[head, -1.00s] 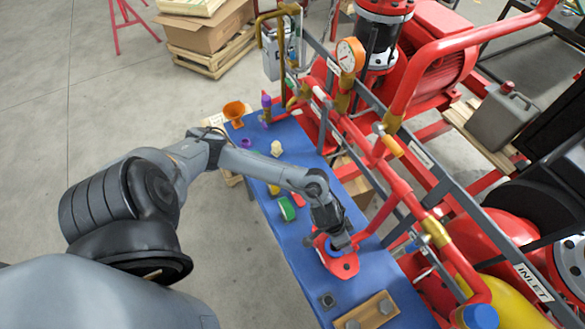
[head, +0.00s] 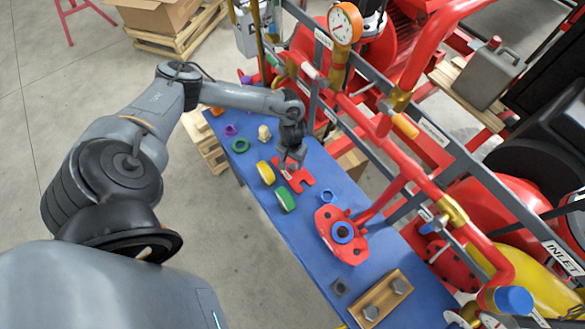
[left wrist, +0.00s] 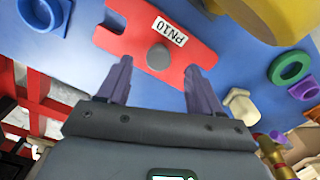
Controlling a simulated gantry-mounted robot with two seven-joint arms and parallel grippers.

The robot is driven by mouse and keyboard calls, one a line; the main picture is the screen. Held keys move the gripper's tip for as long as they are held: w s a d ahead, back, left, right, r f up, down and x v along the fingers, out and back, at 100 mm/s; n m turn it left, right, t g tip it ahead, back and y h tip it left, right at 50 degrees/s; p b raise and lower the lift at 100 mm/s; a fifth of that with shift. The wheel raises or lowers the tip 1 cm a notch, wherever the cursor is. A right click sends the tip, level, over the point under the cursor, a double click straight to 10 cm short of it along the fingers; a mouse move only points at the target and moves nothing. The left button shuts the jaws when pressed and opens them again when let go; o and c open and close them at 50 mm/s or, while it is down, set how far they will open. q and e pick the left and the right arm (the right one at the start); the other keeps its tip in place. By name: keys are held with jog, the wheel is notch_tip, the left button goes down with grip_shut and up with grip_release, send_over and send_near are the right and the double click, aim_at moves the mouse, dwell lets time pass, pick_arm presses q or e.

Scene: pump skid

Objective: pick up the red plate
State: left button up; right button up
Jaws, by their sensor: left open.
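The red plate (head: 302,181) lies flat on the blue bench top, notched at its ends. In the left wrist view the red plate (left wrist: 125,40) has a white PN10 label and a round grey knob (left wrist: 158,57) near its middle. My left gripper (head: 290,166) is above the plate and hides part of it in the head view. In the left wrist view its two fingers (left wrist: 158,70) are spread, one on each side of the knob, with nothing held. I cannot tell the exact height above the plate. My right gripper is in neither view.
Yellow (head: 265,173) and green (head: 286,201) pieces lie left of the plate. A wooden block with bolts (head: 382,300) is at the near end. Red pipework (head: 385,165) runs along the right.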

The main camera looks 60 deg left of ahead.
aim_at(293, 166)
pick_arm(q)
jog(key=shift+w+f, duration=0.1)
jog(key=shift+f, duration=2.65)
grip_shut()
